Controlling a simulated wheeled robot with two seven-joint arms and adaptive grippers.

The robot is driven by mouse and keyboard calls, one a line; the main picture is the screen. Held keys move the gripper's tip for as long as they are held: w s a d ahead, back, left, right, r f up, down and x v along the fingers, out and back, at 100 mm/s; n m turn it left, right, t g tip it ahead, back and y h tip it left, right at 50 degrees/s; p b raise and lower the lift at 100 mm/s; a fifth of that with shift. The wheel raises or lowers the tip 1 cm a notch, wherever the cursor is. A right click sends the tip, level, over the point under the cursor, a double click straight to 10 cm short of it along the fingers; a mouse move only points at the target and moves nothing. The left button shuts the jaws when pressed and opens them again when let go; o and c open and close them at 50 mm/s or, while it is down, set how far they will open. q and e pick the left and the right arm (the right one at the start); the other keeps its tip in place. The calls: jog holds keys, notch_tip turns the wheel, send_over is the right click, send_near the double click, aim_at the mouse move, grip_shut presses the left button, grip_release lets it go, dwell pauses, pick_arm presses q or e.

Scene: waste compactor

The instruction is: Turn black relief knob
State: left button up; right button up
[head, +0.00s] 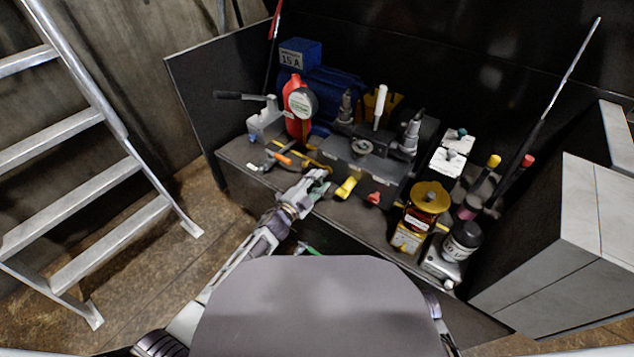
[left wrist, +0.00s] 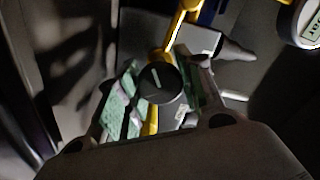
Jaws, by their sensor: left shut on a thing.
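The black relief knob (left wrist: 160,82) is a round black cap with a white line on its face, seen in the left wrist view. It sits between the green finger pads of my left gripper (left wrist: 158,88), which is shut on it. In the head view my left gripper (head: 316,184) reaches the front left part of the bench machinery. The knob cannot be made out there. The white line is tilted slightly from upright in the wrist picture. My right gripper is not in view.
A yellow handle (head: 346,187) and a red knob (head: 374,198) are right of my left gripper. An orange-handled lever (head: 283,158) is behind left. Amber (head: 421,207) and black-capped containers (head: 462,240) crowd the right. A grey cabinet (head: 560,245) stands far right, a ladder (head: 80,130) left.

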pick_arm(q)
jog(key=o, duration=1)
jog(key=shift+o, duration=0.2)
jog(key=shift+n, duration=0.5)
